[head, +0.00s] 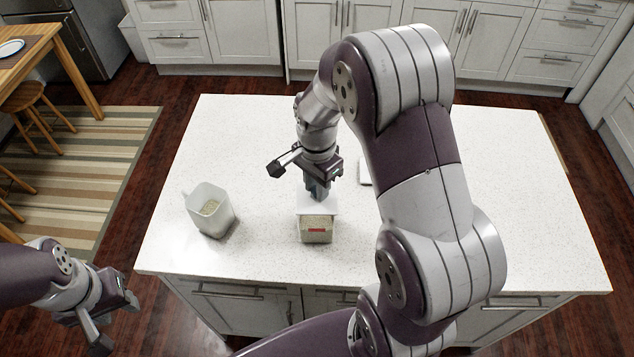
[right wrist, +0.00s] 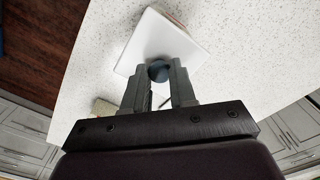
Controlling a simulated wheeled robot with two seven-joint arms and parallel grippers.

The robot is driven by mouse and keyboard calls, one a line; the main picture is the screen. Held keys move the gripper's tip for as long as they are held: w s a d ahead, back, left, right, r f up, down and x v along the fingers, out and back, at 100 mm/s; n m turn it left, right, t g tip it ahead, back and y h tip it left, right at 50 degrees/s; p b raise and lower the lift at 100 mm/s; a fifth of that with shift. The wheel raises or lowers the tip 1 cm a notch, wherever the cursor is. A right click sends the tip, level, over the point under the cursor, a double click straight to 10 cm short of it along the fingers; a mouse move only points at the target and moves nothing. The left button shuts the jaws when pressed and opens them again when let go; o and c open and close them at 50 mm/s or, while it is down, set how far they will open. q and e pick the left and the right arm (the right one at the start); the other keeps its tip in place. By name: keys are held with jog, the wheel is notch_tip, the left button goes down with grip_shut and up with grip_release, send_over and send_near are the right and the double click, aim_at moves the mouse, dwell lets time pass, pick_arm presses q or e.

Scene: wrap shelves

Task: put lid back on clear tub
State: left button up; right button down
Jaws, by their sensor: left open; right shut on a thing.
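The clear tub (head: 316,236) stands on the white counter near its front edge, with pale contents and a red label. The white square lid (head: 318,204) is over the back part of the tub's top, and the tub's front part shows past it. I cannot tell whether lid and tub touch. My right gripper (head: 318,190) is shut on the lid's dark knob (right wrist: 158,71), from above. In the right wrist view the lid (right wrist: 160,40) looks flat and hides most of what is under it. My left gripper (head: 118,315) is open and empty, off the counter's front left.
A light flat-edged thing (head: 364,171) is mostly hidden behind my right arm. The counter (head: 240,130) is clear at the back left and on the right.

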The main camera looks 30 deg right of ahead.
jog(key=shift+f, duration=0.45)
dwell(0.5)
jog(key=shift+c, duration=1.8)
grip_release()
notch_tip(320, 180, up, 7)
jog(key=p, duration=0.6)
jog(key=shift+r+p, duration=0.1)
jog(key=shift+p, duration=0.2)
jog(key=shift+c, duration=0.3)
grip_shut()
